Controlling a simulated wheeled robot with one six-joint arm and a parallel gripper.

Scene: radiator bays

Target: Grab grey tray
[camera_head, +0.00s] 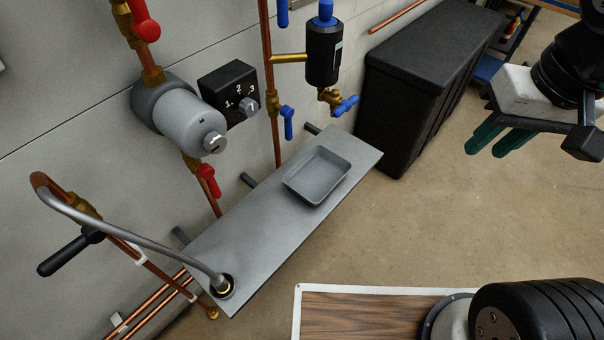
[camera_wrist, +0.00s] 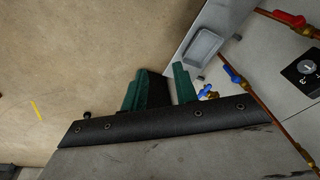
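The grey tray (camera_head: 317,178) is a shallow, empty rectangular dish. It lies on the far part of a grey wall shelf (camera_head: 250,232). The tray also shows in the wrist view (camera_wrist: 204,46), at the top, beyond my fingers. My gripper (camera_head: 500,139) has green fingers and is at the upper right of the head view, well to the right of the tray and apart from it. In the wrist view the two green fingers (camera_wrist: 157,88) stand apart with nothing held between them.
A large black box (camera_head: 415,85) stands right of the shelf. Copper pipes with red and blue valves, a grey cylinder (camera_head: 185,117) and a black dial box (camera_head: 229,90) are on the wall above it. A hose (camera_head: 140,240) reaches the shelf's near end. Open floor lies to the right.

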